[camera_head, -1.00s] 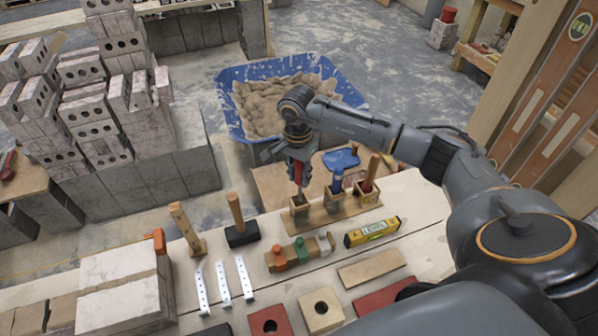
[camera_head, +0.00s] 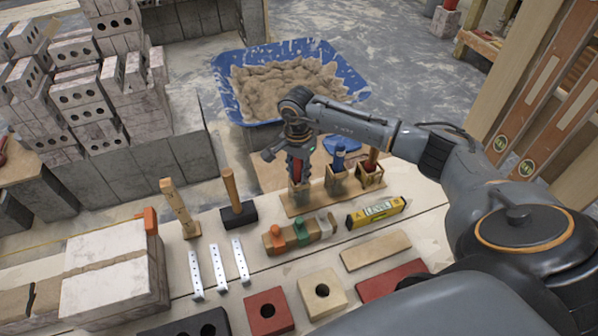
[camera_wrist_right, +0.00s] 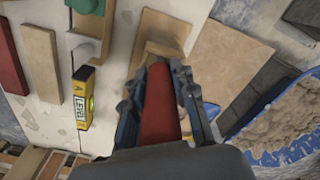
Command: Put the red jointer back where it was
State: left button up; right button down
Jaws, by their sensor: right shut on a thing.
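My right gripper (camera_head: 299,168) is shut on the red jointer (camera_head: 296,164), held roughly upright over the left box of a small wooden rack (camera_head: 328,197). In the right wrist view the red handle (camera_wrist_right: 160,105) runs between the two fingers (camera_wrist_right: 162,100). The jointer's lower end meets the left box (camera_head: 300,188) in the picture; how far it is inside cannot be told. The rack's middle box holds a blue-handled tool (camera_head: 339,157), and its right box holds a tool with a red and wooden handle (camera_head: 372,160). My left gripper is not in view.
A yellow level (camera_head: 376,213) and a block with coloured pegs (camera_head: 301,234) lie in front of the rack. A black-headed mallet (camera_head: 238,212) stands left of it. The blue tub (camera_head: 230,95) of mortar is behind. Bricks fill the left.

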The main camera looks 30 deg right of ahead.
jog(key=shift+s+f, duration=0.3)
jog(key=shift+f, duration=0.2)
jog(key=shift+s+a+f+b, duration=0.25)
jog(key=shift+f+b, duration=0.3)
jog(key=shift+b, duration=0.25)
dwell(0.5)
jog(key=c, duration=1.3)
grip_release()
jog(key=o, duration=0.3)
jog(key=shift+w+f, duration=0.15)
jog(key=shift+w+d+f, duration=0.1)
jog(key=shift+w+f, duration=0.15)
jog(key=shift+w, duration=0.05)
jog(key=shift+s+r, duration=0.1)
jog(key=shift+r, duration=0.05)
